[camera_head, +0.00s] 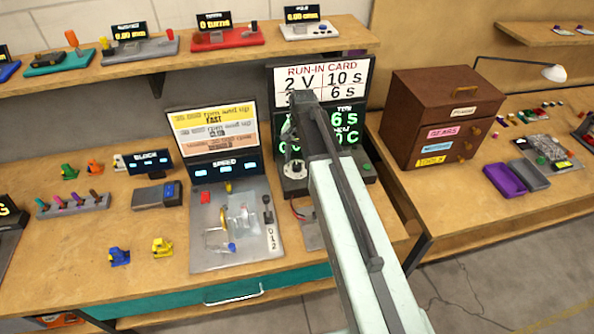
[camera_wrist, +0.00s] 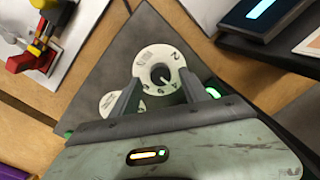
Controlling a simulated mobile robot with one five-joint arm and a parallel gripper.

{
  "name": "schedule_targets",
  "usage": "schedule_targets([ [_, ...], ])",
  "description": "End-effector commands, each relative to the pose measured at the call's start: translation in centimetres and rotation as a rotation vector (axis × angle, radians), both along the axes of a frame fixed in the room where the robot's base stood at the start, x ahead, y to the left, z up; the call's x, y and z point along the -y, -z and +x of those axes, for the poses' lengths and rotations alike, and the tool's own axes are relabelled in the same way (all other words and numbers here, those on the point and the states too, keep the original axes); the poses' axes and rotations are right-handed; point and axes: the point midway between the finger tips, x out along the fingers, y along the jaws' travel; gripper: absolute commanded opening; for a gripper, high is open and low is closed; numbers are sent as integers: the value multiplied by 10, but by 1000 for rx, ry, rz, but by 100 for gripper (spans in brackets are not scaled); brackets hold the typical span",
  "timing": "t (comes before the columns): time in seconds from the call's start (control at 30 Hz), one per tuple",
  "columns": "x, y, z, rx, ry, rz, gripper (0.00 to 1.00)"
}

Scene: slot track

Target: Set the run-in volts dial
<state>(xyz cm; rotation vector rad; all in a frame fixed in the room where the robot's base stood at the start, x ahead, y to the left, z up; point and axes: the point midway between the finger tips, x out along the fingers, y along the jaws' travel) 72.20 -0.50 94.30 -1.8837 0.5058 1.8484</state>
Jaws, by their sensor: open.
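The wrist view shows a white round dial (camera_wrist: 147,60) with a dark hub and black numbers, among them 2, 4 and 6. My gripper (camera_wrist: 161,77) is open, with one finger at each side of this dial; I cannot tell whether they touch it. A second white dial (camera_wrist: 108,103) is partly hidden behind the left finger. In the head view a white dial (camera_head: 293,170) is on the dark panel below the green-lettered screen (camera_head: 345,138). The run-in card (camera_head: 320,71) reads 2 V 10 s on its first row; my arm covers part of the second row.
Left of the panel is the speed station (camera_head: 224,168) with a grey plate and levers. A brown drawer cabinet (camera_head: 443,95) stands on the right bench. The shelf (camera_head: 150,68) with several small devices runs above.

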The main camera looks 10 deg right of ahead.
Motion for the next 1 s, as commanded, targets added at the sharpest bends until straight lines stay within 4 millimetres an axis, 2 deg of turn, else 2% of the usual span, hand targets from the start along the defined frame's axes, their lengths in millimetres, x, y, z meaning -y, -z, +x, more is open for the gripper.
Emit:
schedule_targets([
  [0.03,0,15,0,0,0,0,53],
  [0.1,-1,19,1,0,0,0,53],
  [0.37,-1,17,1,0,0,0,53],
  [0.57,0,17,1,0,1,0,0],
  [1.0,0,17,1,0,-79,2,0],
])
